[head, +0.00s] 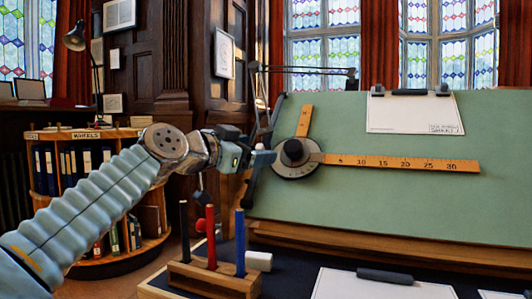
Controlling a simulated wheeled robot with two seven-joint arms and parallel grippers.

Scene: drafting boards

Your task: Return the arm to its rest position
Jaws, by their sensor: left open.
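My left arm comes in from the left, its forearm rising towards the middle of the view. My left gripper (262,159) is open at the arm's end, pointing right. I see nothing held in it. It appears just left of the dark round knob (293,152) of the drafting machine on the green drafting board (370,215); I cannot tell whether they touch. My right gripper is out of view.
A wooden holder (215,283) with black, red and blue upright sticks stands below the gripper, a white block (259,261) beside it. A wooden ruler (400,162) extends right from the knob. A paper sheet (415,113) is clipped above. A round bookshelf (110,262) stands left.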

